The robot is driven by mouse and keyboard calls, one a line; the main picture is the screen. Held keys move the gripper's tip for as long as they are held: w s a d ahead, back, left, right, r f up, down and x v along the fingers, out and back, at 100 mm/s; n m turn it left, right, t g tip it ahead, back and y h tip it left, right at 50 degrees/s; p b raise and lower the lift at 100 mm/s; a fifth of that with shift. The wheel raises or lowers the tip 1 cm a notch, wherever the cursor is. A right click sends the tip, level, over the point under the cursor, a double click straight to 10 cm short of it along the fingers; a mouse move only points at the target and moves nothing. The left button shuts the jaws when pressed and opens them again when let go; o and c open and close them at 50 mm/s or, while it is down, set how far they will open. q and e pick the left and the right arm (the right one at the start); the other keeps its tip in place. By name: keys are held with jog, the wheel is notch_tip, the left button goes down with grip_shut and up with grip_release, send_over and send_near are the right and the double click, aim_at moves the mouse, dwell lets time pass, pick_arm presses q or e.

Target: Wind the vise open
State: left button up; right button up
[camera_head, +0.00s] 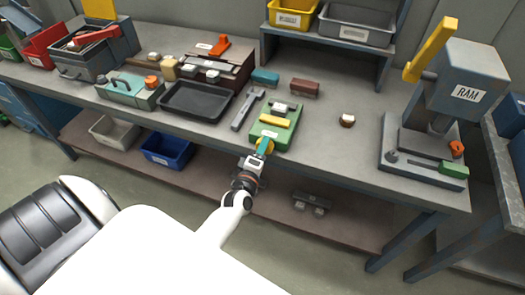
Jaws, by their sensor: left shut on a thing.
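What looks like the vise is a green block-shaped fixture (286,133) at the front edge of the bench, with a yellow bar (274,120) across it and a grey-white piece behind the bar. A yellow, round-looking handle (270,145) is at its front. My left gripper (263,148) reaches up from below the bench edge and is shut on this handle. The fingers partly hide the handle, and the gap between the jaws is hard to make out. My right gripper is not in view.
A grey tray (196,115) and a grey flat tool (240,117) lie left of the vise. Teal (265,77) and brown (305,88) blocks lie behind it. The RAM press (466,95) stands at the right. The bench between vise and press is mostly clear.

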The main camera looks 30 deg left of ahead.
pick_arm(q)
jog(key=n+b, duration=0.1)
jog(key=n, duration=0.2)
jog(key=n+b, duration=0.1)
jog(key=n, duration=0.2)
jog(key=shift+d+f, duration=0.1)
jog(key=shift+d, duration=0.1)
jog(key=shift+w+n, duration=0.1)
jog(key=shift+n, duration=0.3)
jog(key=shift+d+r, duration=0.1)
jog(key=shift+r, duration=0.2)
dwell(0.3)
jog(key=shift+n, duration=0.6)
jog(key=n+b, duration=0.2)
jog(key=n, duration=0.2)
jog(key=shift+r+n+b, duration=0.1)
jog(key=shift+n+b, duration=0.4)
jog(key=shift+n, duration=1.9)
jog(key=shift+a, duration=0.2)
